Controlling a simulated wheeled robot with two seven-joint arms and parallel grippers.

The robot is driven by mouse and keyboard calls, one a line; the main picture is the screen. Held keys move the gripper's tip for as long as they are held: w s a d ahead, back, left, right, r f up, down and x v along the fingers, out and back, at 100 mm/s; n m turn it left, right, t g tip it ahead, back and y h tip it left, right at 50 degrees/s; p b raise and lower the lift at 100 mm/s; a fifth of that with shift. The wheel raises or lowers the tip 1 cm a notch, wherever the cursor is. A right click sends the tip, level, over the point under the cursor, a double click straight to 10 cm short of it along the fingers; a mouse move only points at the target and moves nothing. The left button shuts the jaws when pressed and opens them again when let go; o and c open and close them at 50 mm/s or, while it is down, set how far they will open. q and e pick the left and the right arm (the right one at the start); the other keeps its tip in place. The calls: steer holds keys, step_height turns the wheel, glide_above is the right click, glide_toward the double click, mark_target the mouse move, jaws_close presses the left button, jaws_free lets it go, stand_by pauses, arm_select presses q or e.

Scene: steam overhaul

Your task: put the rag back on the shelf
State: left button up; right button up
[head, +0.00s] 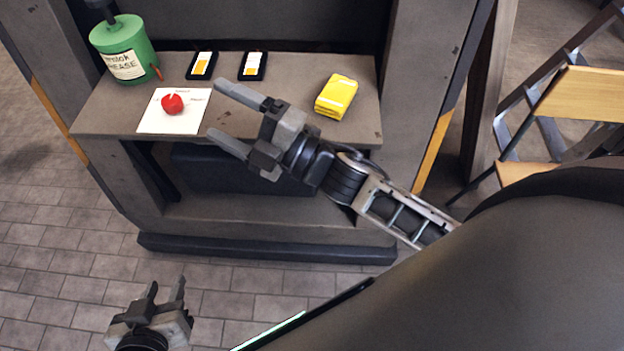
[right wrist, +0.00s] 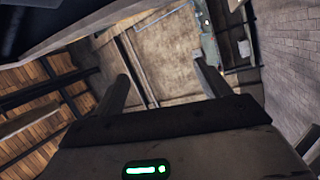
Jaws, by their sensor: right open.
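The yellow folded rag (head: 336,96) lies on the right part of the shelf (head: 290,95) in the head view. My right gripper (head: 217,109) is open and empty, over the middle of the shelf, with its fingers pointing left. Its wrist is to the left of and below the rag in the picture, apart from it. In the right wrist view the open fingers (right wrist: 160,66) have nothing between them, and I cannot make out the rag there. My left gripper (head: 167,287) is low at the bottom left, over the brick floor, with its fingers apart and empty.
On the shelf stand a green grease can (head: 122,46), a white sheet (head: 152,118) with a red object (head: 172,103) on it, and two dark cards (head: 202,66) (head: 252,66). Frame posts flank the shelf. A wooden-topped stepladder (head: 580,95) stands at right.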

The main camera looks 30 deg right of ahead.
steer(key=s+d+f+m+g+h, duration=0.3)
steer(key=s+f+m+h, duration=0.2)
steer(key=f+m, duration=0.4)
steer(key=s+d+f+m+g+h, duration=0.3)
steer(key=s+f+m, duration=0.4)
steer(key=f+m, duration=0.3)
steer(key=shift+s+d+m+h, duration=0.3)
steer(key=shift+d+m+h, duration=0.2)
steer(key=shift+h, duration=0.4)
